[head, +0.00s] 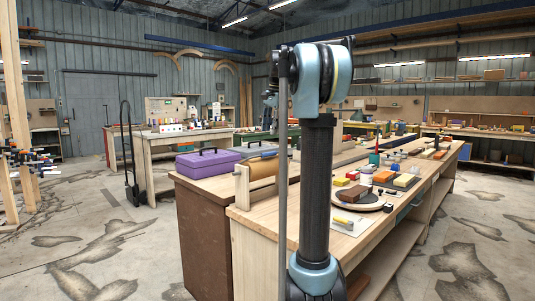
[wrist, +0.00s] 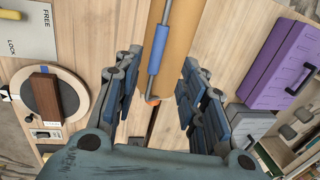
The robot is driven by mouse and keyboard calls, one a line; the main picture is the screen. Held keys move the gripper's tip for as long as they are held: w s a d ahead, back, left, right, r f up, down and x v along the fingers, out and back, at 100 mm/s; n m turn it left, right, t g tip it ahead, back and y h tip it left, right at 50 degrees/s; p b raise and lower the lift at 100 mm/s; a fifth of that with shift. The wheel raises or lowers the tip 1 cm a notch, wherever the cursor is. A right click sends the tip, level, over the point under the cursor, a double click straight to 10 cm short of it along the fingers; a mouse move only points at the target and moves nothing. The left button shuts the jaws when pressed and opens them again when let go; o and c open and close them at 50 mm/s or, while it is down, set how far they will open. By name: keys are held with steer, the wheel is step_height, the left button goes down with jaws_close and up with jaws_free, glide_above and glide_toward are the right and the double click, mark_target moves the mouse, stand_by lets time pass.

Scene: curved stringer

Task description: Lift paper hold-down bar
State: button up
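The paper hold-down bar (wrist: 160,50) is a thin rod with a blue grip sleeve and an orange end piece. In the wrist view it runs up the middle, over a brown paper roll (wrist: 182,35). My gripper (wrist: 163,68) is open, with one finger on each side of the bar's lower part. No grip on the bar shows, and I cannot tell the depth gap. In the head view the paper roll (head: 262,168) sits between wooden end supports on the bench. The bar is not clear there, and my own arm hides part of the area.
A purple toolbox (wrist: 281,66) stands beside the roll, with a grey case (wrist: 245,122) near it. On the other side are a round disc (wrist: 74,95) with a dark block (wrist: 46,97) and a FREE/LOCK plate (wrist: 28,38). The wooden bench (head: 330,222) has bare space around the roll.

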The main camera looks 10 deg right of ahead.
steer(key=f, duration=0.3)
steer(key=w+f, duration=0.1)
steer(key=f, duration=0.3)
steer(key=a+f, duration=0.1)
steer(key=f, duration=0.2)
steer(key=shift+w+a+f, duration=0.1)
steer(key=shift+w+f, duration=0.25)
steer(key=shift+f, duration=0.05)
